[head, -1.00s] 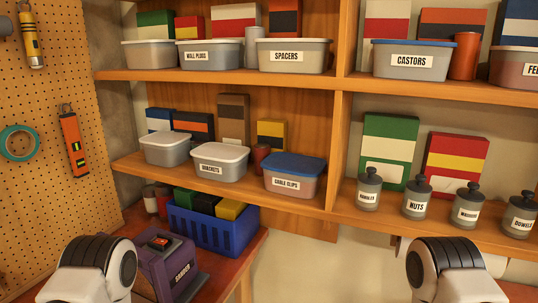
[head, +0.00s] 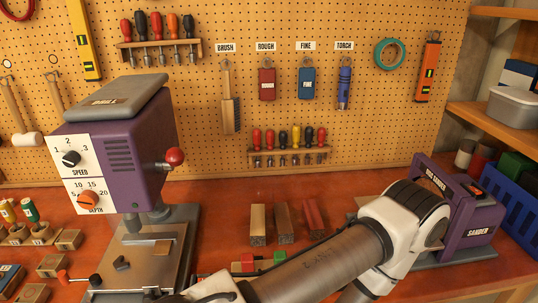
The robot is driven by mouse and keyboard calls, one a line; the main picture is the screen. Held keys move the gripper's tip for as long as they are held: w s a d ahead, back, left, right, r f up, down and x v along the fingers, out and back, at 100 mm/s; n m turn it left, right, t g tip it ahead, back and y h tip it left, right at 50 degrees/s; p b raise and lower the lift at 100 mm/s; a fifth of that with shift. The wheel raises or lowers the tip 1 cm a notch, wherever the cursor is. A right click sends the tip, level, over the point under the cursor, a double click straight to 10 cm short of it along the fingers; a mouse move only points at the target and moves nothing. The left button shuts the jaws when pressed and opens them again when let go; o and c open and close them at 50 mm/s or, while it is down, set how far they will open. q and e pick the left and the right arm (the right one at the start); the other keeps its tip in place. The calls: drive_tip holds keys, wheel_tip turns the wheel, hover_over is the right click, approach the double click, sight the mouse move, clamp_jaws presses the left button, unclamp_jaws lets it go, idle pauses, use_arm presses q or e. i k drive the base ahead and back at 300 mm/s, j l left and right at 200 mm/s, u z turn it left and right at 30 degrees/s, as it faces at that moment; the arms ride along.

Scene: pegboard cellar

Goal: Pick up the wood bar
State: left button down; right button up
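Three short bars lie side by side on the red-brown workbench (head: 215,205), left of the sander, in the head view. The left bar (head: 258,218) is light tan like wood, the middle bar (head: 282,218) is darker brown, and the right bar (head: 312,215) is reddish. Their near ends look dark and speckled. One of my arms crosses the lower right in front of them, apart from the bars in the picture. Neither gripper shows, so I cannot tell what they hold.
A purple drill press (head: 115,150) stands left, with small wood blocks (head: 68,239) beside it. A purple sander (head: 468,225) and blue crate (head: 515,205) stand right. Red and green pieces (head: 262,262) lie nearer. Tools hang on the pegboard (head: 300,30). Bench behind the bars is clear.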

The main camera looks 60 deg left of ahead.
sight(285, 231)
drive_tip(key=k+u, duration=0.3)
drive_tip(key=u, duration=0.2)
drive_tip(key=k+j+u, duration=0.2)
drive_tip(key=u, duration=0.3)
drive_tip(key=k+j+u, duration=0.25)
drive_tip(key=u, duration=0.25)
drive_tip(key=i+l+u, duration=0.1)
drive_tip(key=i+l, duration=0.15)
drive_tip(key=l, duration=0.3)
drive_tip(key=i+l+u, duration=0.15)
drive_tip(key=k+l, duration=0.05)
drive_tip(key=l, duration=0.05)
